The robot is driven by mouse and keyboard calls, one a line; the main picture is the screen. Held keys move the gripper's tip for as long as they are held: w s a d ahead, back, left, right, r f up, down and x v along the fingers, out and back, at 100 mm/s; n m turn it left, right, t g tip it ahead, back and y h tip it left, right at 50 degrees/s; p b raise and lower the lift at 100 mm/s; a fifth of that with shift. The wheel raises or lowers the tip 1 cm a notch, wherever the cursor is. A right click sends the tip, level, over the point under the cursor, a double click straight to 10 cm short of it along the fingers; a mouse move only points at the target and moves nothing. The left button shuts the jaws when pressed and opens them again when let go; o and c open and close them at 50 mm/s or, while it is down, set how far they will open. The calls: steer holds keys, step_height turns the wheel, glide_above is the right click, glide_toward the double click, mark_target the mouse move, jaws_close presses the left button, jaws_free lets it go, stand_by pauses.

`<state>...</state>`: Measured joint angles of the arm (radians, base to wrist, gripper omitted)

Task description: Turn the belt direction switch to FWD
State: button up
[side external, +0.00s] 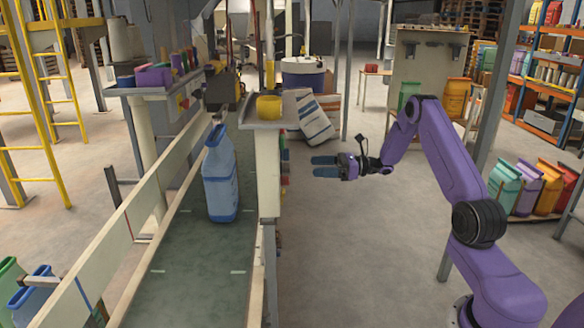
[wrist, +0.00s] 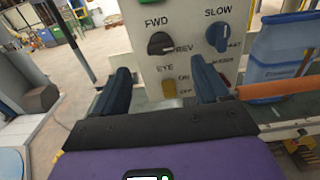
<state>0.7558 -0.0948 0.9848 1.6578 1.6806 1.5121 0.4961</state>
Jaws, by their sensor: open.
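The belt direction switch (wrist: 160,44) is a dark knob on a pale panel (wrist: 188,12) in the wrist view. FWD is printed above it and REV to its lower right. Its bar lies nearly level, with its right end close to REV. My gripper (wrist: 160,68) is open and empty, its two blue fingers spread in front of the panel, with the knob above and between them. In the side view my gripper (side external: 325,167) is right of the cream column (side external: 269,175), apart from it. The knob cannot be made out in the side view.
A blue SLOW knob (wrist: 218,35) sits right of the switch, and a yellow EYE switch (wrist: 168,88) below it. A blue sack (side external: 221,177) stands on the green belt (side external: 195,270). A yellow cup (side external: 268,107) stands on the column's top shelf. Floor around my gripper is clear.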

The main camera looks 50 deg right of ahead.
mark_target(285, 168)
steer(key=x, duration=0.9)
steer(key=c, duration=1.1)
